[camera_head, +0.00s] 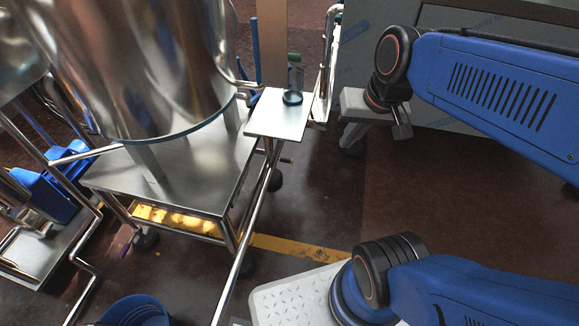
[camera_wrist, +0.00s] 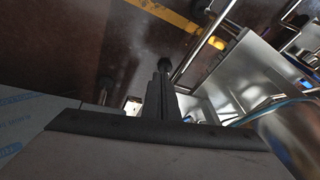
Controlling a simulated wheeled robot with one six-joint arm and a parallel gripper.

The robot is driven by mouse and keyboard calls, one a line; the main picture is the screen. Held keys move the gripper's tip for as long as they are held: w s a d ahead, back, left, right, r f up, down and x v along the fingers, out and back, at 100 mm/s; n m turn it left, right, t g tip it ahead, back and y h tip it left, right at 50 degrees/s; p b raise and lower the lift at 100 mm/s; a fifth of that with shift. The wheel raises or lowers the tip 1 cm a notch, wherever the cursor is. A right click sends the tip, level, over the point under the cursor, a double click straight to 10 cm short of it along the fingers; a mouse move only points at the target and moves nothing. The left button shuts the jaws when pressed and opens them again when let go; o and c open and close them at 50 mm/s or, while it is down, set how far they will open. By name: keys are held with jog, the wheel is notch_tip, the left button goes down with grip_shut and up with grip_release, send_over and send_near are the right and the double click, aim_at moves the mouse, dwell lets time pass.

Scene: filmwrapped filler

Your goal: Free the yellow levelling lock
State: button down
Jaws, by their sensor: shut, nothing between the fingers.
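I cannot pick out the yellow levelling lock for certain. In the wrist view a small yellow patch (camera_wrist: 217,43) shows beside a metal rail, to the right of my gripper's tip; it may be part of the floor marking. In the head view the steel cart (camera_head: 165,180) carries a large steel vessel (camera_head: 140,60), and yellow shows below its platform. My gripper (camera_wrist: 165,66) is shut and empty in the wrist view, its dark fingers pointing toward the floor and the cart's frame.
A small steel shelf (camera_head: 275,118) on a slanted post holds a dark-rimmed clear vessel (camera_head: 292,97). Yellow tape (camera_head: 300,250) crosses the brown floor. A blue bucket (camera_head: 137,312) stands at bottom left. A grey film-covered box (camera_head: 470,25) is at the back right.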

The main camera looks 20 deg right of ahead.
jog(key=w+d+f+m+g+y, duration=0.1)
jog(key=w+d+f+m+y, duration=0.25)
jog(key=w+f+m, duration=0.75)
jog(key=w+d+f+m+y, duration=0.2)
jog(key=w+f+m+y, duration=0.4)
jog(key=w, duration=0.9)
jog(key=w+a+f+m+t+y, duration=0.1)
jog(key=f+m+t, duration=0.3)
jog(key=f+m, duration=0.9)
jog(key=w+a+f+m+t+y, duration=0.1)
jog(key=w+f+m+t, duration=0.2)
jog(key=f+m, duration=1.1)
jog(key=shift+w+f+t, duration=0.2)
jog(key=shift+f+t, duration=1)
jog(key=shift+f, duration=4.35)
